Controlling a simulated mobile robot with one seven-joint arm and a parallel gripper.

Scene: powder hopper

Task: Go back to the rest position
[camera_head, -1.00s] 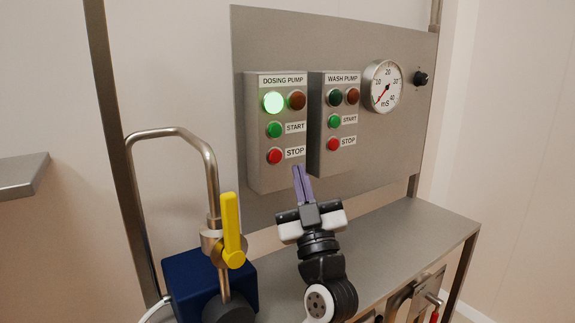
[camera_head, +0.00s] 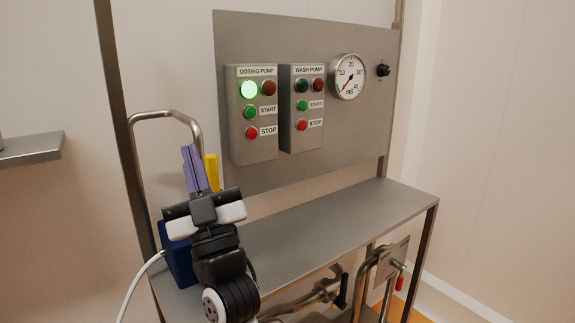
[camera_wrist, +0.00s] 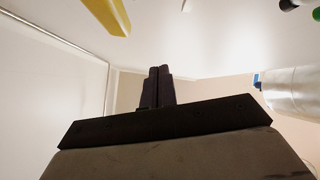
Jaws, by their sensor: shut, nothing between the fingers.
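My gripper (camera_head: 194,170) has purple fingers that point up. It is shut and empty, and stands in front of the yellow valve handle (camera_head: 212,172) and the bent pipe (camera_head: 168,114) at the left of the shelf. In the wrist view the fingers (camera_wrist: 158,86) are dark and together, with the yellow handle (camera_wrist: 105,15) at the upper left. The dosing pump box (camera_head: 251,142) has its green lamp (camera_head: 249,89) lit. My gripper is to the left of this box and apart from it.
The wash pump box (camera_head: 302,140) and a round gauge (camera_head: 348,77) are on the steel panel (camera_head: 300,35). The steel shelf (camera_head: 330,226) is clear to the right. Pipes with a red handle (camera_head: 399,282) are below it. A blue block (camera_head: 176,262) is partly hidden behind my arm.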

